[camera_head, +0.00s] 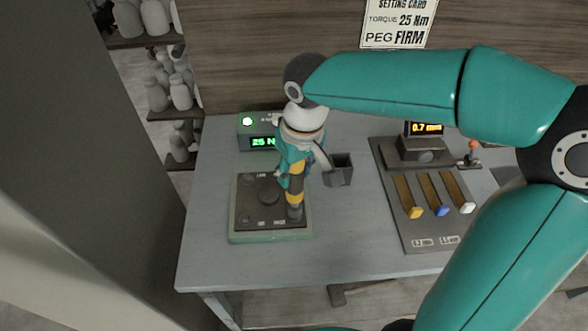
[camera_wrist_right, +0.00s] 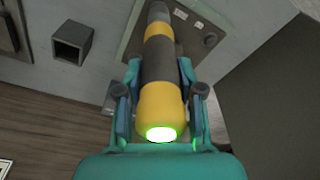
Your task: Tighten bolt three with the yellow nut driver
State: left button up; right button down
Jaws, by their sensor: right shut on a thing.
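The yellow nut driver (camera_head: 294,197), with dark bands and a dark tip, is held upright, tip down, in my right gripper (camera_head: 295,165). The right gripper (camera_wrist_right: 160,100) is shut around the driver (camera_wrist_right: 159,50) in the wrist view, where the driver's butt end glows green. In the head view the tip is at the front right corner of a dark plate (camera_head: 256,225) on a green base. The driver hides whatever is under it; I cannot tell whether the tip touches. Other round bolt heads (camera_head: 246,219) show on the plate. Their labels are too small to read. My left gripper is out of view.
A dark open box (camera_head: 338,172) stands just right of the driver. Behind the plate is a display (camera_head: 262,142) reading 25 N with a green lamp. A dark panel (camera_head: 425,238) with coloured sliders lies right. A card (camera_head: 398,22) reads 25 Nm, FIRM. The table's front is clear.

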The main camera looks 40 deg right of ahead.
jog(key=shift+f+b, duration=0.75)
jog(key=shift+f, duration=0.15)
dwell(1.4)
jog(key=shift+s+f, duration=0.15)
jog(key=shift+f, duration=0.05)
dwell(2.3)
